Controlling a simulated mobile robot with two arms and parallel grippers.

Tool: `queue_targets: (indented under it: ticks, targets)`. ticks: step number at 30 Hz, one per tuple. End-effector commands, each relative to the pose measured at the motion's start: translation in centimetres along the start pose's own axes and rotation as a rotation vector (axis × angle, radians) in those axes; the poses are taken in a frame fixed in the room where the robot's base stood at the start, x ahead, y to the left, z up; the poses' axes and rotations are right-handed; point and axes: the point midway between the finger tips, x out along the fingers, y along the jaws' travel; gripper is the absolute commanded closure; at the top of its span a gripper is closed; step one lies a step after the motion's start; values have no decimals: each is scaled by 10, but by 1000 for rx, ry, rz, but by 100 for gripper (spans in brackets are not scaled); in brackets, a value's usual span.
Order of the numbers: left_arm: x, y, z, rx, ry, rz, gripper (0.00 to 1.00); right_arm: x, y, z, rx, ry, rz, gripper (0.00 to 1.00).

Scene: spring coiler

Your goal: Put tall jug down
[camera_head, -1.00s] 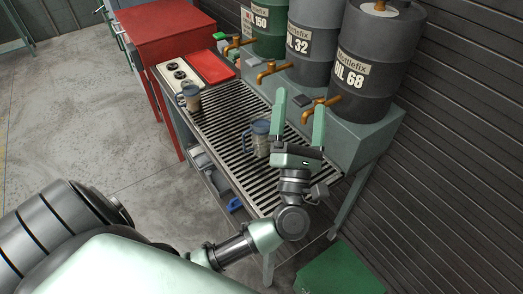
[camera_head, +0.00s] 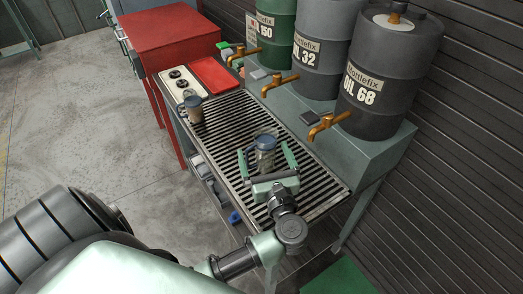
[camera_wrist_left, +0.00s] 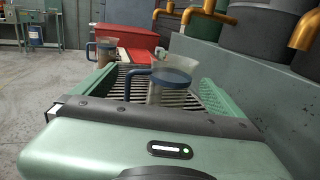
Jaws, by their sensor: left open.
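A clear jug with a blue-grey band and handle (camera_head: 265,158) stands upright on the slatted grate of the bench (camera_head: 226,118). It also shows in the left wrist view (camera_wrist_left: 172,84), with its handle to the left. My left gripper (camera_head: 264,149) is open, with one green finger on each side of this jug. I cannot tell whether either finger touches it. A second jug (camera_head: 194,110), brownish with a blue-grey band, stands at the far left end of the grate. It also shows in the left wrist view (camera_wrist_left: 105,50). My right gripper is not in view.
Drums with brass taps (camera_head: 327,124) stand on a raised shelf (camera_head: 377,150) along the bench's right side. A red mat (camera_head: 213,73) and a panel with dials (camera_head: 181,84) lie at the far end. A red cabinet (camera_head: 167,38) stands beyond. The grate between the jugs is clear.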

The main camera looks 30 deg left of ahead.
Motion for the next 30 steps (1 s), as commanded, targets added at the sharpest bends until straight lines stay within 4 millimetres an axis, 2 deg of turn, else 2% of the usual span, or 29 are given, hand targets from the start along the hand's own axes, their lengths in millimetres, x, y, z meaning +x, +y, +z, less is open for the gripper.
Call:
queue_targets:
  ticks: [11, 18, 27, 28, 30]
  targets:
    - [38, 0, -1, -3, 4, 12, 0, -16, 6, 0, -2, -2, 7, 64]
    - [72, -2, -7, -4, 4, 11, 0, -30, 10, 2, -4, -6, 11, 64]
    - [78, -2, -10, -6, 7, 11, 0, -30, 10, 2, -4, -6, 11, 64]
    - [78, -2, -10, -6, 7, 11, 3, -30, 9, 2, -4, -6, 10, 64]
    - [78, -2, -10, -6, 7, 11, 22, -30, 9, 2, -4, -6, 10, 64]
